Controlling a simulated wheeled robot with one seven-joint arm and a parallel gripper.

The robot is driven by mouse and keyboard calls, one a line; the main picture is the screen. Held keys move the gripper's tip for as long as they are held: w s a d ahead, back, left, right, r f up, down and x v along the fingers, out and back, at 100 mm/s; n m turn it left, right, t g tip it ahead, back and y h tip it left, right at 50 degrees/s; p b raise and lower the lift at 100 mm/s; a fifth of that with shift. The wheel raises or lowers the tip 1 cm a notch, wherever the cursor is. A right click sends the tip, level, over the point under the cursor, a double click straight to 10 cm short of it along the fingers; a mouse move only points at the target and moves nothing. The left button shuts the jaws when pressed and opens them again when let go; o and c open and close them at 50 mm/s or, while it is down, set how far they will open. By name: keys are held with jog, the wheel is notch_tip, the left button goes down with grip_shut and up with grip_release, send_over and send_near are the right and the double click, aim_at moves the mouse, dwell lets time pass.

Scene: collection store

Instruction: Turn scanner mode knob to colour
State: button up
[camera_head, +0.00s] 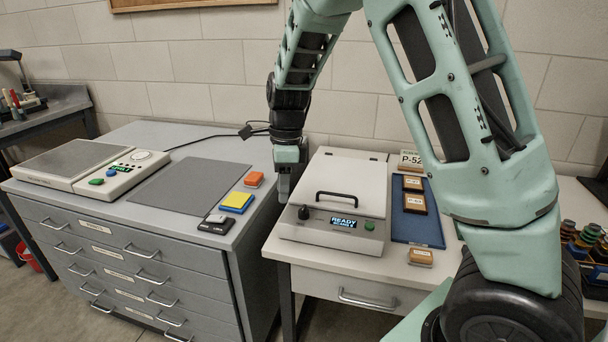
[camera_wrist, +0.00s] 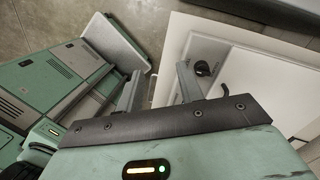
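The scanner (camera_head: 333,231) is a pale box with a closed white lid and a black handle, on a white table. Its small dark mode knob (camera_head: 303,213) sits at the left of the front panel, beside a lit display reading READY. The knob's setting is too small to read. My gripper (camera_head: 284,190) hangs pointing down, above and left of the knob. In the wrist view my gripper (camera_wrist: 158,86) is open and empty, its two fingers apart. The knob (camera_wrist: 203,68) shows just right of the right finger, not between the fingers.
A green button (camera_head: 369,226) is on the panel's right. A blue tray (camera_head: 428,230) with brown blocks lies right of the scanner. A grey drawer cabinet (camera_head: 130,235) stands left, bearing a balance (camera_head: 42,165), a grey mat (camera_head: 188,186) and coloured pads. A gap separates cabinet and table.

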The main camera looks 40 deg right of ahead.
aim_at(304, 207)
jog(key=w+d+r+m+p, duration=0.3)
jog(key=d+r+m+p, duration=0.3)
jog(key=d, duration=0.3)
jog(key=shift+m+h, duration=0.4)
jog(key=shift+m, duration=0.1)
jog(key=f, duration=1.1)
jog(key=f+b, duration=0.1)
jog(key=f, duration=0.5)
jog(key=shift+a+f, duration=0.15)
jog(key=shift+a, duration=0.25)
jog(key=c, duration=0.7)
